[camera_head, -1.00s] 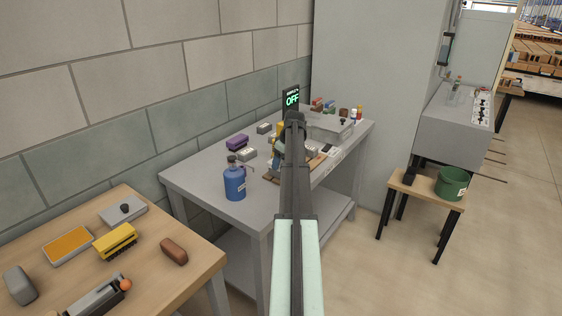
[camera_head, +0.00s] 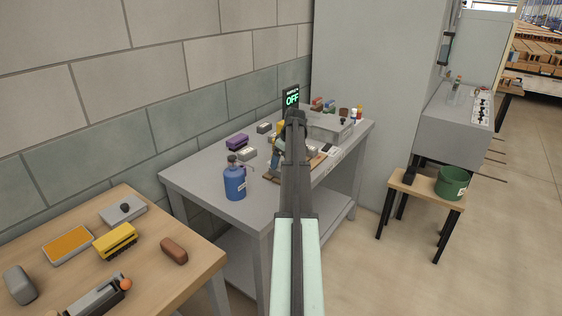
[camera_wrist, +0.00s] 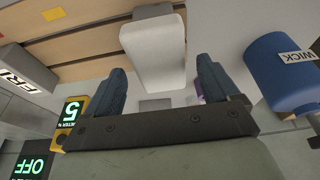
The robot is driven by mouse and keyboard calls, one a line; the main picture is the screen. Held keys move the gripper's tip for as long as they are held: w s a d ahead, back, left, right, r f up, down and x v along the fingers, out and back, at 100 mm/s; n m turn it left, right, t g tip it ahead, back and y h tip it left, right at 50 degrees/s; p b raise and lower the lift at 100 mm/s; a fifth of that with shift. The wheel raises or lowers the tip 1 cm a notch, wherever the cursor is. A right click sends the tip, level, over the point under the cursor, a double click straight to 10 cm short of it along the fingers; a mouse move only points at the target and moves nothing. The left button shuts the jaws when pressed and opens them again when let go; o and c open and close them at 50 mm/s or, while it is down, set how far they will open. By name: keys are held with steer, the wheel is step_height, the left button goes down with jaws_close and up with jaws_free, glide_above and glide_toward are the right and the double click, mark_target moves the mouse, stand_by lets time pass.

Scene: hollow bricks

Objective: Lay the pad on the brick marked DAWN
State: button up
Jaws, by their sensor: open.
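My gripper (camera_wrist: 160,90) is open in the wrist view, with its dark blue fingers apart. A pale grey-white rounded block (camera_wrist: 154,50) shows beyond and between the fingertips, over a wooden slatted surface. It may be the pad, but I cannot tell for certain; I see nothing held. In the camera_head view my arm hides much of the workbench, and my gripper (camera_head: 276,150) shows only partly beside it. Grey blocks (camera_head: 247,154) and a purple one (camera_head: 237,142) stand at the bench's left. No label reading DAWN is legible in either view.
A blue bottle (camera_head: 235,182) stands at the bench's near left; its WICK label shows in the wrist view (camera_wrist: 283,70). A lit OFF display (camera_head: 292,99) and a clear-looking tray (camera_head: 331,127) are farther back. A wooden table (camera_head: 195,255) is at lower left.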

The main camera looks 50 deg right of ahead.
steer(key=v, duration=1.1)
steer(key=shift+r, duration=0.15)
